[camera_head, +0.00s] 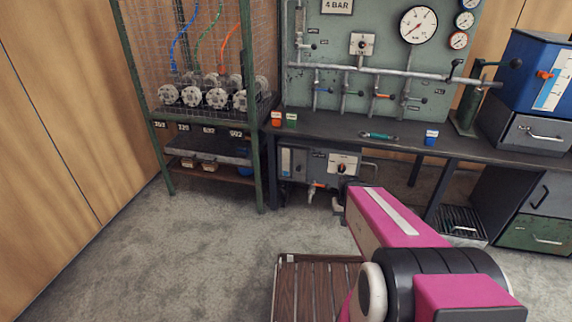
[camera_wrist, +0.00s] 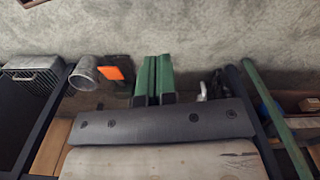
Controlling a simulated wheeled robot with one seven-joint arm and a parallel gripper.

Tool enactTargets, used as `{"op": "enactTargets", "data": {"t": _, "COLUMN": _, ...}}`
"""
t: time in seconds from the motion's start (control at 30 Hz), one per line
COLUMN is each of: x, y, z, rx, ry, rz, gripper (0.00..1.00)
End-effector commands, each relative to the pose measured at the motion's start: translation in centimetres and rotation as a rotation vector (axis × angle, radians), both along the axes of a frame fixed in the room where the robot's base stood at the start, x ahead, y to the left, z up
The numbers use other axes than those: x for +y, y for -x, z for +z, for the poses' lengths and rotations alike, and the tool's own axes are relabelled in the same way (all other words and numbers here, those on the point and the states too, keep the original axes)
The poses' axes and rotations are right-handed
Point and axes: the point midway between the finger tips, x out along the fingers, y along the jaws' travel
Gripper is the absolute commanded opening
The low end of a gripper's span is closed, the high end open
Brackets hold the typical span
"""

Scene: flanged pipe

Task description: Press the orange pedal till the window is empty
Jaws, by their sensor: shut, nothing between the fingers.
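The orange pedal (camera_wrist: 116,72) shows in the wrist view as a small orange patch on a dark plate, low near the floor. My gripper (camera_wrist: 155,63) has its two green fingers together, with nothing between them. In that view it appears just to the right of the pedal, with a gap; whether they differ in height I cannot tell. In the head view my pink arm hides the gripper and the pedal. A blue box with a white scale strip (camera_head: 553,80) stands at the right; I cannot tell whether this strip is the window.
The dark bench (camera_head: 340,126) carries a green wrench (camera_head: 379,135) and small coloured blocks. A unit with a dial (camera_head: 343,163) hangs below it. A wire cage rack (camera_head: 205,70) stands left. A slatted wooden platform (camera_head: 312,290) lies in front. Carpet is free at left.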

Motion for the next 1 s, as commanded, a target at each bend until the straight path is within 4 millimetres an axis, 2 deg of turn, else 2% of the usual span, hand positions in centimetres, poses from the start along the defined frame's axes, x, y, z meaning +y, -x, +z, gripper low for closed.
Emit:
{"op": "enactTargets", "data": {"t": 0.7, "x": 0.0, "y": -0.1, "z": -3.7, "rx": -0.001, "ry": 0.000, "rz": 0.000, "gripper": 0.00}}
{"op": "enactTargets", "data": {"t": 1.0, "x": 0.0, "y": 0.0, "z": -4.1, "rx": -0.001, "ry": 0.000, "rz": 0.000, "gripper": 0.00}}
